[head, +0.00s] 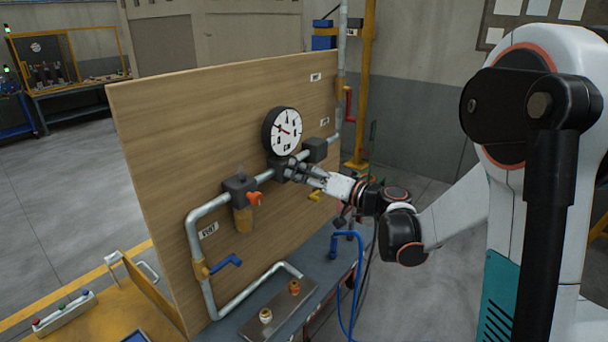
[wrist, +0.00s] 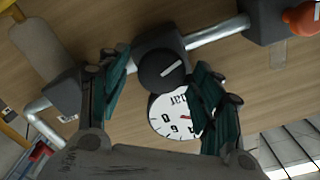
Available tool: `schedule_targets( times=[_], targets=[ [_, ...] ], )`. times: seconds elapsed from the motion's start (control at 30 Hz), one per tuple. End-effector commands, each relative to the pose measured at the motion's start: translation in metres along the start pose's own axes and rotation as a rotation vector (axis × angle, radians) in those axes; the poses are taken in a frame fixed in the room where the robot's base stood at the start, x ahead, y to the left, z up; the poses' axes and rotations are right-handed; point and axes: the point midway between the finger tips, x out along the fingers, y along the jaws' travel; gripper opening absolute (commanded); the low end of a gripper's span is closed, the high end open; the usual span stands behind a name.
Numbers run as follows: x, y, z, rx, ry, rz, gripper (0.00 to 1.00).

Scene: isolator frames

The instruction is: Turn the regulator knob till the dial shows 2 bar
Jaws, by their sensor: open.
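The regulator knob (wrist: 163,71) is a dark round cap with a white line, on a block on the grey pipe. In the wrist view it lies between the tips of my gripper (wrist: 161,64), with a finger on each side and visible space between. My gripper (head: 294,171) is open; in the head view it is at the pipe just below the dial and hides the knob. The white round dial (head: 287,130) has a black rim and a needle; it shows partly in the wrist view (wrist: 172,120), upside down, behind a finger. I cannot read its value.
A wooden panel (head: 165,130) carries the pipes. An orange-handled valve (head: 254,198) is left of my gripper, a dark block (head: 315,150) is close on its right, and a yellow handle (head: 315,196) is below. A blue handle (head: 226,263) is lower left.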

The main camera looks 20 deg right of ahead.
Motion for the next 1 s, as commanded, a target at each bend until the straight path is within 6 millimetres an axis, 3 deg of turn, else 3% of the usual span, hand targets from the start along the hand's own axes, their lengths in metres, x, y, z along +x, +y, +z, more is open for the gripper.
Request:
schedule_targets(
  times=[0.27,0.7,1.0],
  targets=[
    [-0.013,0.000,0.000,0.000,0.001,0.001,0.59],
    [-0.097,0.001,0.000,0.000,0.002,0.003,0.59],
    [-0.120,0.000,0.000,0.000,0.000,0.001,0.59]
  ],
)
